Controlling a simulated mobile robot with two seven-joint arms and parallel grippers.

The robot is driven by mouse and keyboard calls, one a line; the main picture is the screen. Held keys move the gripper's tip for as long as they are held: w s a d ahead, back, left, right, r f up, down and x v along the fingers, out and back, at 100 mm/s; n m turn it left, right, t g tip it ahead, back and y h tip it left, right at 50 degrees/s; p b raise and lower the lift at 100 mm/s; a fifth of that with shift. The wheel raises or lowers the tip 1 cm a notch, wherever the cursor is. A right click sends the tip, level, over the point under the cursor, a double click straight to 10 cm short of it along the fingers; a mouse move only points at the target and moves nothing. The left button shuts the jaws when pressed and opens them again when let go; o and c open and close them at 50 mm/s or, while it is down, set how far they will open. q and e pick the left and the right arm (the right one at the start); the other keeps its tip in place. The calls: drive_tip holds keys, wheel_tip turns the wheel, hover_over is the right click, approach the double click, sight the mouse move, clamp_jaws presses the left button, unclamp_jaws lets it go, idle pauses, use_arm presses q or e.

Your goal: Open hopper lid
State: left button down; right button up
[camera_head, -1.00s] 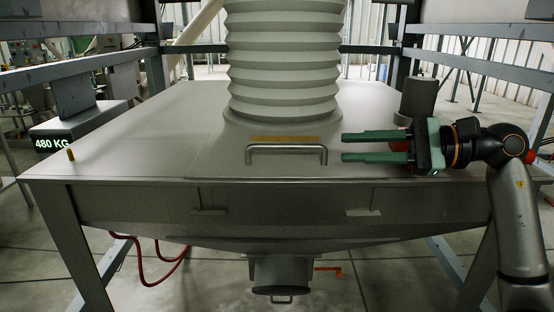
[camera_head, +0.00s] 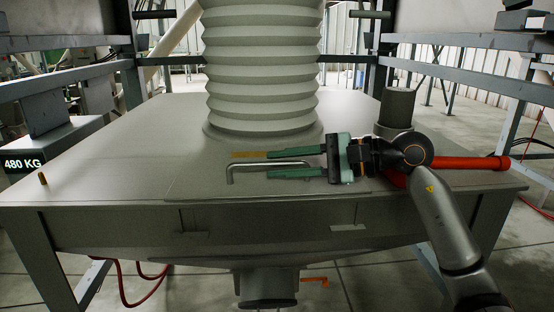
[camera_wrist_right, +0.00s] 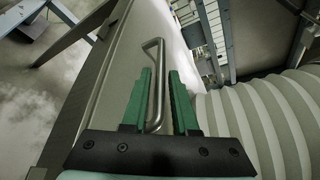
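The hopper lid (camera_head: 110,185) is a flat grey top, and it lies closed. Its metal bar handle (camera_head: 240,166) sits near the front edge, in front of a yellow label (camera_head: 250,154). My right gripper (camera_head: 268,164) is open, with its green fingers on either side of the handle's right part. In the right wrist view the handle (camera_wrist_right: 158,85) lies between the two green fingers (camera_wrist_right: 159,100), with gaps visible. The fingers partly hide the handle in the head view. My left gripper is not in view.
A ribbed pale bellows (camera_head: 262,70) rises from the lid behind the handle. A grey cylinder (camera_head: 398,108) stands at the right rear. A display (camera_head: 24,163) reading 480 KG is at the left. Steel frame rails surround the hopper.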

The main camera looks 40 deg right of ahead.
drive_tip(key=shift+w+a+f, duration=0.15)
drive_tip(key=shift+w+a, duration=0.25)
clamp_jaws()
idle(1.3)
